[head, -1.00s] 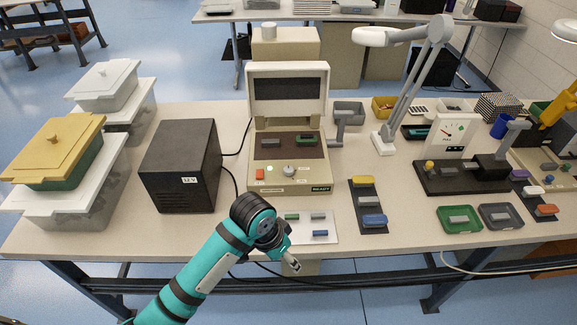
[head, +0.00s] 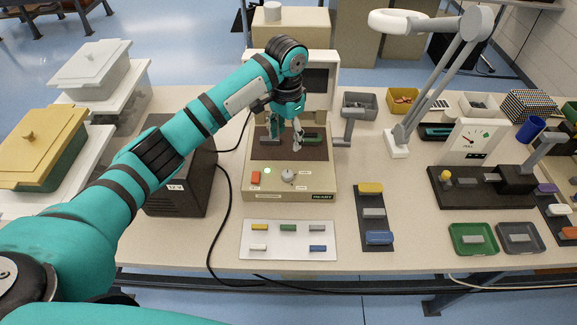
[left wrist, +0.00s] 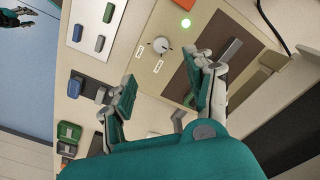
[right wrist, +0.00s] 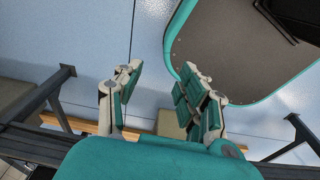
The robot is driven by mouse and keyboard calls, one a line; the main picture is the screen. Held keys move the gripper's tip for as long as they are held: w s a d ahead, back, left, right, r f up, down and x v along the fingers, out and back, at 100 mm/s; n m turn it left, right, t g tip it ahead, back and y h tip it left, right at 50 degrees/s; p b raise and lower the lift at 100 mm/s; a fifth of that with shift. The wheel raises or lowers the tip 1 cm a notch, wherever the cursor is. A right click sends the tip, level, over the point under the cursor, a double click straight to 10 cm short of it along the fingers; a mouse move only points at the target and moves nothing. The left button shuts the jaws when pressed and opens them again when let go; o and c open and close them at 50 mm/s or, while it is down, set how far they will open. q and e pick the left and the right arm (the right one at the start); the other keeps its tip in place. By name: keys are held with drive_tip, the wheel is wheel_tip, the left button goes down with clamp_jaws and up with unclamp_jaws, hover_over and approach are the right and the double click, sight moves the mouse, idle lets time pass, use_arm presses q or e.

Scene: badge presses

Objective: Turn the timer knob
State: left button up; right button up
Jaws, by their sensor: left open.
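The timer knob (head: 288,175) is a small grey dial with a pointer on the beige front panel of the press (head: 315,188). It also shows in the left wrist view (left wrist: 161,45), with labels beside it. My left gripper (head: 285,138) is open and points down over the dark bed of the press, behind the knob. In the left wrist view its fingers (left wrist: 163,88) are apart with nothing between them, and the knob lies beyond them, untouched. My right gripper (right wrist: 160,93) is open and empty above the blue floor.
An orange button (head: 255,178) and a lit green lamp (head: 267,170) sit left of the knob. The raised lid (head: 325,62) stands behind my left gripper. A black UV box (head: 178,195) is left of the press. A white card (head: 288,247) with coloured blocks lies in front.

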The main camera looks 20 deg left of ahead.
use_arm(q)
wheel_tip(320, 180, down, 4)
use_arm(e)
drive_tip(key=s, duration=0.5)
use_arm(q)
drive_tip(key=p, duration=0.1)
hover_over(288, 173)
wheel_tip(288, 173, down, 4)
wheel_tip(288, 173, down, 5)
drive_tip(key=shift+r+p, duration=0.2)
drive_tip(key=shift+p, duration=0.25)
drive_tip(key=shift+f, duration=1.25)
drive_tip(key=c, duration=0.8)
clamp_jaws()
use_arm(e)
drive_tip(key=w, duration=0.1)
drive_tip(key=w+r, duration=0.1)
drive_tip(key=w, duration=0.1)
drive_tip(key=w+r, duration=0.1)
drive_tip(key=shift+w+r, duration=0.1)
drive_tip(key=shift+w, duration=0.05)
